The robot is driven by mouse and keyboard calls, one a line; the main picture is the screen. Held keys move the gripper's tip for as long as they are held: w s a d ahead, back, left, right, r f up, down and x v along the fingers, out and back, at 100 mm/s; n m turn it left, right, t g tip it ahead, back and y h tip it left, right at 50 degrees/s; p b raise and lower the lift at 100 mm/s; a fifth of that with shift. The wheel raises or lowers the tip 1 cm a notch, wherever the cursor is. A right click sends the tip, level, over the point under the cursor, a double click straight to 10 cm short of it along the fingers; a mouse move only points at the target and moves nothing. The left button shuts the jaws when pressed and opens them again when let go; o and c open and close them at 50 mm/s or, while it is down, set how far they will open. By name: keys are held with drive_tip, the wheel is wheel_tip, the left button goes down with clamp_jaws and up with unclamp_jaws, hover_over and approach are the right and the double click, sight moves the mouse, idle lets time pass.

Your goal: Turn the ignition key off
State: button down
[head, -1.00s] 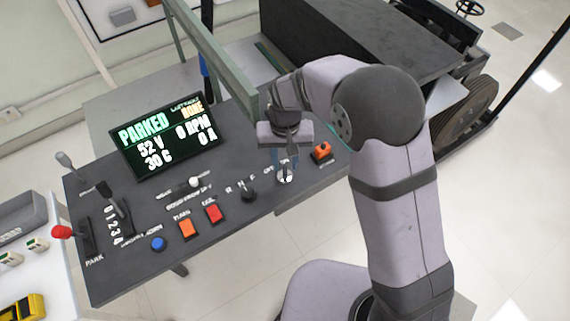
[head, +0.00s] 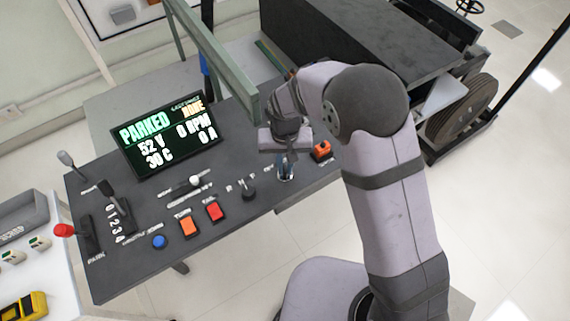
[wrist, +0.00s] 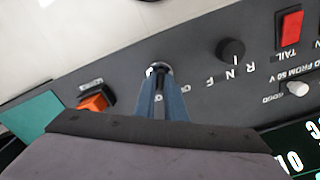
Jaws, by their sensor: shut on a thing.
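The ignition key switch (wrist: 158,69) shows as a round metal ring on the dark panel in the wrist view, between an orange switch and the R N F selector. My gripper (wrist: 160,76) points down at it, its blue fingers closed together over the key. The fingers hide most of the key, so its exact angle cannot be told. In the head view my gripper (head: 285,174) is at the same switch, near the right end of the panel.
The panel display (head: 168,135) reads PARKED, 52 V, 0 RPM. An orange switch (head: 321,150) sits close to the right of my gripper. The selector knob (head: 248,190) is to the left, with red (head: 214,211) and orange (head: 188,225) buttons beyond. A green frame bar (head: 215,60) stands behind.

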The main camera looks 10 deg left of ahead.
sight(285, 168)
drive_tip(key=n, duration=1.2)
drive_tip(key=shift+w+r, duration=0.1)
idle(0.8)
drive_tip(key=c, duration=1.8)
unclamp_jaws()
drive_tip(key=shift+r, duration=0.1)
drive_tip(key=shift+r+b, duration=0.75)
drive_tip(key=shift+r, duration=2.8)
